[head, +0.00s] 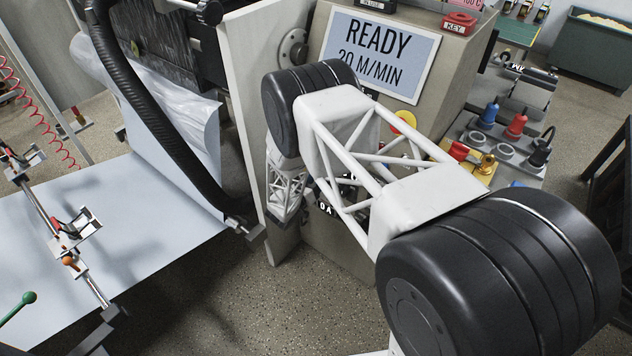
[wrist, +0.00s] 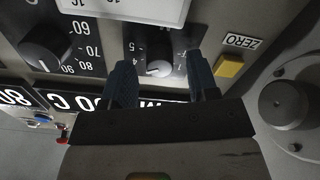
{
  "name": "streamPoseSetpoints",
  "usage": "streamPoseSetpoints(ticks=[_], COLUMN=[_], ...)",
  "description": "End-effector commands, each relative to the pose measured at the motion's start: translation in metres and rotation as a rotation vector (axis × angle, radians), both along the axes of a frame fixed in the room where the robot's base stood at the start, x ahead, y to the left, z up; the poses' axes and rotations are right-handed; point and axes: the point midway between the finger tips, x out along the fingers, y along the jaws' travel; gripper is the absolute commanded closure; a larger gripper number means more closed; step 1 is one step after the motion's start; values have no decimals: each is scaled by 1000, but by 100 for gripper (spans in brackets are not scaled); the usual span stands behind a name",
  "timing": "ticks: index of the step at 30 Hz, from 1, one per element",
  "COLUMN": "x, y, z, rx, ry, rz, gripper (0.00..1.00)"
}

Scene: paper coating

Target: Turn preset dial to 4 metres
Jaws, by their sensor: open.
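In the wrist view a small dark dial (wrist: 160,68) with a white pointer mark sits on a black scale plate with single-digit numbers, among them 4 and 5. I cannot read a name label for it, and the exact number under its pointer is unclear. My gripper (wrist: 161,62) is open, with one blue finger on either side of this dial. I cannot tell whether the fingers touch it. In the head view my arm hides the dial and most of my gripper.
A larger black knob (wrist: 43,48) with a scale of 60 to 90 is left of the dial. A yellow button (wrist: 229,67) by a ZERO label is to the right, near a round metal fitting (wrist: 284,104). The READY screen (head: 380,52) reads 20 M/MIN.

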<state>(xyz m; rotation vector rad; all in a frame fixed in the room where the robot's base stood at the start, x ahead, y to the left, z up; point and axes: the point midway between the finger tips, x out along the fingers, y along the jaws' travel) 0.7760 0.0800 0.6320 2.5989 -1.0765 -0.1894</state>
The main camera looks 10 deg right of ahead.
Motion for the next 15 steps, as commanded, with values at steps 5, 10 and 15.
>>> streamPoseSetpoints(ticks=[5,10,15], x=[-11,-25,-38], y=[11,25,39], z=[0,0,0], rx=[0,0,0], ry=[1,1,0], rz=[2,3,2], gripper=[46,46,46])
